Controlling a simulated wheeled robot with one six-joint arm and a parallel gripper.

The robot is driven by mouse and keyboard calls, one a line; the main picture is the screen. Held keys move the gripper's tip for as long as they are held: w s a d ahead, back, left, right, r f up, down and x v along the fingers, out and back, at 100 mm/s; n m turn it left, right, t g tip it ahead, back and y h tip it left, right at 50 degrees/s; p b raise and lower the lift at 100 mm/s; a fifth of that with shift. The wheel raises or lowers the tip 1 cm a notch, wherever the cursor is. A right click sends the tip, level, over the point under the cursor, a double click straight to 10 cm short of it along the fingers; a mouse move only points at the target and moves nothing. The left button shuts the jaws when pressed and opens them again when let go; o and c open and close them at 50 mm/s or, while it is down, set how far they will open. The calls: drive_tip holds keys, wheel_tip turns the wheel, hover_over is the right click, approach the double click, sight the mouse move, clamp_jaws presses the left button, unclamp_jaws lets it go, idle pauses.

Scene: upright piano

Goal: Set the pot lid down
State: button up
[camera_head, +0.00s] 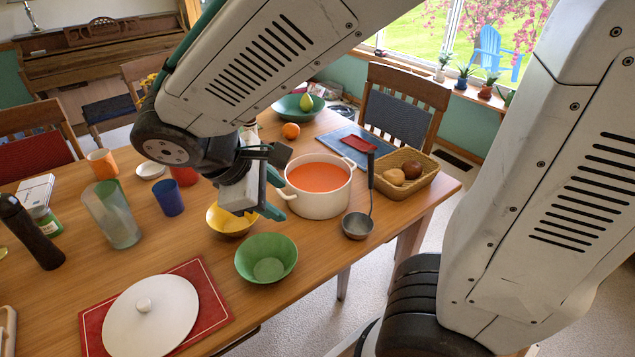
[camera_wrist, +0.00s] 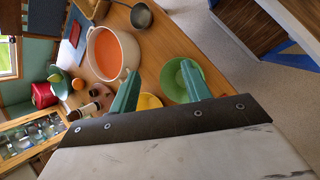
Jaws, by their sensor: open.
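My gripper (camera_head: 276,195) is open and empty, above the table beside the pot and well away from the lid. Its two teal fingers (camera_wrist: 160,88) are spread apart in the wrist view. The white pot (camera_head: 319,205) is uncovered and holds orange-red soup; it also shows in the wrist view (camera_wrist: 97,72).
A green bowl (camera_head: 266,258) and a yellow bowl (camera_head: 232,223) stand near my gripper. A ladle (camera_head: 358,224) lies right of the pot, before a bread basket (camera_head: 420,181). A tall glass (camera_head: 112,215), blue cup (camera_head: 168,198) and dark bottle (camera_head: 30,232) stand at the left.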

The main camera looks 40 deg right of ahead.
drive_tip(key=s+d+r+m+y, duration=0.2)
drive_tip(key=s+m+y, duration=0.1)
drive_tip(key=s+m, duration=0.2)
drive_tip(key=s+d+r+m+t+y, duration=0.1)
drive_tip(key=s+d+r+m+y, duration=0.2)
drive_tip(key=s+m, duration=0.2)
drive_tip(key=shift+s+y, duration=0.3)
drive_tip(key=shift+s, duration=0.2)
